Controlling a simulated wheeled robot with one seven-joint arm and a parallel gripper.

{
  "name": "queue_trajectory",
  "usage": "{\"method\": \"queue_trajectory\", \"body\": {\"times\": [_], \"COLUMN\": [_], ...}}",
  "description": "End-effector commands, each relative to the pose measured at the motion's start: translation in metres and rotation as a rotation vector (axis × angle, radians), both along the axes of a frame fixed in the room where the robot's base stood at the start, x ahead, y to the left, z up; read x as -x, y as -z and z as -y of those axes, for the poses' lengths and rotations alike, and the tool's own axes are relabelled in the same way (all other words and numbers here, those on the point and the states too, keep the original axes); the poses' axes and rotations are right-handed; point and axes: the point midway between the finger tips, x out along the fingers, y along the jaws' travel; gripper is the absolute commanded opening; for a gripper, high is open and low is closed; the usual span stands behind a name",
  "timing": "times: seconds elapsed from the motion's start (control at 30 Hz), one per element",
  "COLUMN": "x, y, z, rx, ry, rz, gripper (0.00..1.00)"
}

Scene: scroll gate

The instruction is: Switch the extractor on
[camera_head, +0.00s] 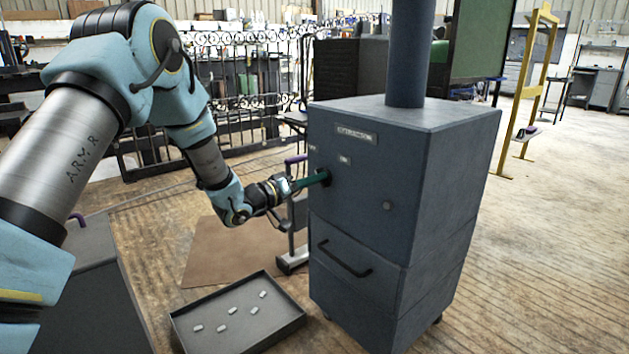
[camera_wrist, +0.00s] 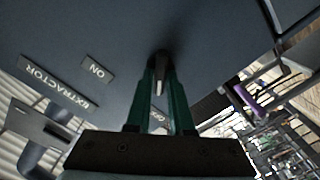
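The extractor (camera_head: 370,210) is a dark blue-grey cabinet with a thick pipe on top and an EXTRACTOR label (camera_head: 356,135). Its dark switch knob (camera_head: 325,177) is on the upper front, below an ON label (camera_head: 344,160) and a second small label (camera_head: 312,149). My gripper (camera_head: 318,179) reaches it from the left. In the wrist view its green fingers (camera_wrist: 160,72) close around the black knob (camera_wrist: 160,60). The knob's pale mark points down toward the second label (camera_wrist: 158,115), partly hidden between the fingers. The ON label (camera_wrist: 97,70) is to the left.
A black tray (camera_head: 285,318) with several small pale pieces lies on the floor. A grey stand (camera_head: 294,225) is close behind my gripper. Open wooden floor lies to the right.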

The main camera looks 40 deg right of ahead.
Motion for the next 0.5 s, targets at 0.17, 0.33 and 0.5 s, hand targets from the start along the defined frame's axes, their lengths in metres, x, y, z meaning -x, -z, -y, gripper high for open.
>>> {"method": "queue_trajectory", "body": {"times": [0.17,0.33,0.5], "x": [-0.0001,0.0,-0.0002], "y": [0.0001,0.0,0.0], "z": [-0.0001,-0.0002,-0.0003], "rx": [0.0,0.0,0.0], "ry": [0.0,0.0,0.0], "rz": [0.0,0.0,0.0], "gripper": [0.0,0.0,0.0]}}
